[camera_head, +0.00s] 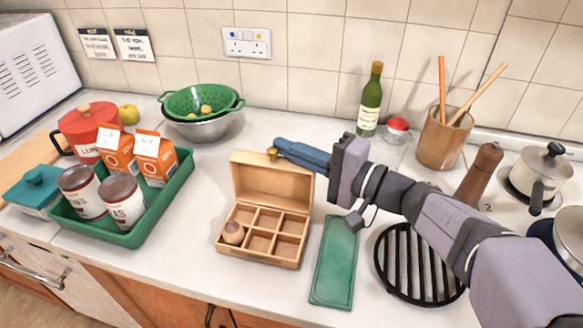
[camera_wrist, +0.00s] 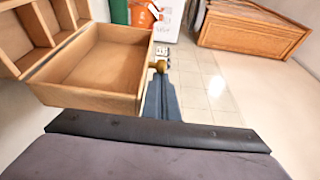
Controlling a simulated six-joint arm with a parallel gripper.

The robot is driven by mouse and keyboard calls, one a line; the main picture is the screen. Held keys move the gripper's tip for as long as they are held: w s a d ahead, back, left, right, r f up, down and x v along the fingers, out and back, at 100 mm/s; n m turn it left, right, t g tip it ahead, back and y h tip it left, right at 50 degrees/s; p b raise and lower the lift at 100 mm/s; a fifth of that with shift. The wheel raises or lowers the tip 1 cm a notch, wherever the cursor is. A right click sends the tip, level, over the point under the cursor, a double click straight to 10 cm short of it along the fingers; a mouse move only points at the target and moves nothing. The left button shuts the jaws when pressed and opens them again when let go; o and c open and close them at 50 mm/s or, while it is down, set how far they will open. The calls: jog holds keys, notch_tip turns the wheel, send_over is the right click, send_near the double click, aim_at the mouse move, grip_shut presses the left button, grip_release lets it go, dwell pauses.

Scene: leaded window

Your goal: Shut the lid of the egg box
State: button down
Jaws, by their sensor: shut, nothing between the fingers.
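The wooden egg box (camera_head: 268,262) stands on the counter with its lid (camera_head: 290,189) raised and leaning slightly back. It has six-style divided compartments; a brown egg (camera_head: 233,232) sits in the front left one, and the others look empty. A brass knob (camera_head: 272,154) is at the lid's top edge. My gripper (camera_head: 279,146) is shut and empty, its fingertips right beside the knob at the lid's upper edge. In the wrist view, the fingertips (camera_wrist: 160,78) meet the lid (camera_wrist: 105,65) near the knob (camera_wrist: 160,66); I cannot tell whether they touch it.
A green tray (camera_head: 130,238) with cans and cartons stands left. A green mat (camera_head: 335,262) and black trivet (camera_head: 418,265) lie right of the box. A colander in a bowl (camera_head: 203,128) and bottle (camera_head: 370,102) stand behind. The counter before the box is clear.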

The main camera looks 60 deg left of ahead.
jog(key=s+d+f+n+g+y+b, duration=0.1)
jog(key=s+d+n+b, duration=0.7)
jog(key=b, duration=2.7)
jog(key=shift+s+d+f+n+g+y, duration=0.35)
jog(key=shift+f+n+g, duration=0.25)
jog(key=shift+n+g, duration=0.5)
jog(key=r+v, duration=0.3)
jog(key=v, duration=1.3)
jog(key=shift+w+d, duration=0.3)
jog(key=shift+d, duration=0.35)
jog(key=shift+r+p, duration=0.1)
jog(key=shift+p, duration=0.3)
